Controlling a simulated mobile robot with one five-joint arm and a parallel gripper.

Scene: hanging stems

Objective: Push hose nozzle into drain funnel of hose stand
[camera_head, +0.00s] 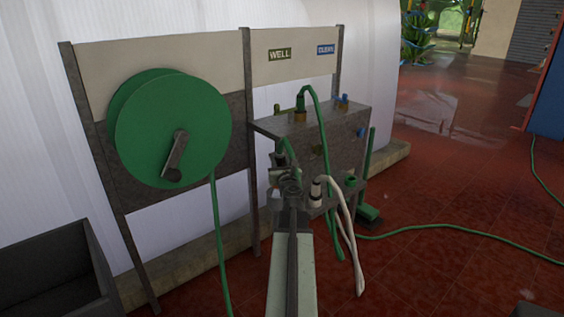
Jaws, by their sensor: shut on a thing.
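My gripper (290,178) is at the end of my arm, in front of the metal box of the hose stand (335,135). It is shut on what looks like the dark hose nozzle (279,158), with a short green hose curve beside it. The jaws and wrist hide much of this piece, so its exact tilt is unclear. A small green cup (351,181), seemingly the drain funnel, sits low on the box's right side. It is right of my gripper, and the held piece appears apart from it.
A white hose (345,225) with a black-and-white end hangs just right of my gripper.

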